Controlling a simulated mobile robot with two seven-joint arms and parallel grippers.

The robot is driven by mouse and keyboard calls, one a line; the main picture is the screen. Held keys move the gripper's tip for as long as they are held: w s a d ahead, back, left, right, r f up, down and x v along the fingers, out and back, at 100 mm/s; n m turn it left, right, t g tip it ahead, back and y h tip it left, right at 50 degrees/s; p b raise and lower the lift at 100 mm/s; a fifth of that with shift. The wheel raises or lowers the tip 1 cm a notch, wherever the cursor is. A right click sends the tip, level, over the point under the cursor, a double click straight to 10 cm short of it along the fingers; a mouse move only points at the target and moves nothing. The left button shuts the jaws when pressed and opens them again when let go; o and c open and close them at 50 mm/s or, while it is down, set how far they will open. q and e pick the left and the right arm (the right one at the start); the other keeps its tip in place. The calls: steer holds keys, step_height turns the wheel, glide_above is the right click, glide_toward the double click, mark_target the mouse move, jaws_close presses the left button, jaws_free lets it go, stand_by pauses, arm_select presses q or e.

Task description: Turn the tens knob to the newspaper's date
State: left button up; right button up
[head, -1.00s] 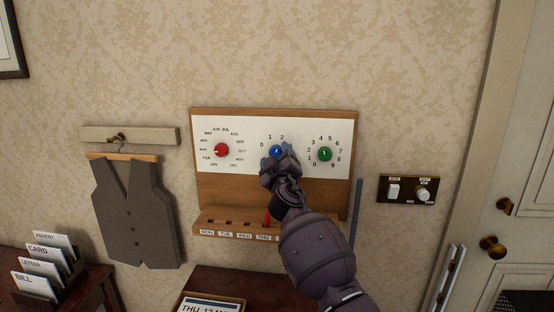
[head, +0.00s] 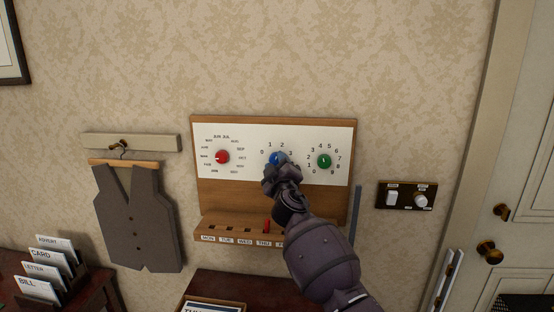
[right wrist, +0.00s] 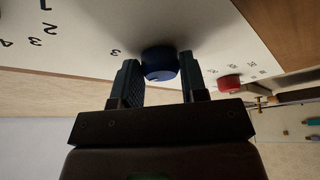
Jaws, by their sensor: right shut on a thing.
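The blue tens knob (head: 276,158) sits in the middle of the white panel, with 0, 1 and 2 visible around it. My right gripper (head: 279,170) covers its lower part. In the right wrist view the blue knob (right wrist: 160,66) lies between the two fingers, which are shut on it from both sides. Its pointer is too unclear to read. The newspaper (head: 213,306) lies at the bottom edge, cut off so its date cannot be read now. My left gripper is out of view.
A red month knob (head: 222,157) is left of the blue one and a green digit knob (head: 324,161) close on the right. Below, a wooden ledge (head: 212,225) has day labels and a red peg (head: 267,226). A switch plate (head: 407,196) is further right.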

arm_select(q)
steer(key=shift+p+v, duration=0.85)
steer(key=shift+p, duration=0.25)
arm_select(e)
steer(key=shift+d+r+n+g+y, duration=0.1)
steer(key=shift+n+g+y, duration=0.45)
steer(key=shift+n, duration=1.35)
steer(key=shift+r+n+g+y, duration=0.15)
steer(key=shift+n+g, duration=0.8)
steer(key=shift+n, duration=0.95)
steer(key=o, duration=0.9)
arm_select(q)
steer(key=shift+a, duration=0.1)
arm_select(e)
steer(key=shift+s, duration=0.15)
arm_select(q)
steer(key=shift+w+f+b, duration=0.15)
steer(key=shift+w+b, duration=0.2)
steer(key=shift+b, duration=0.3)
arm_select(e)
steer(key=shift+v, duration=5.3)
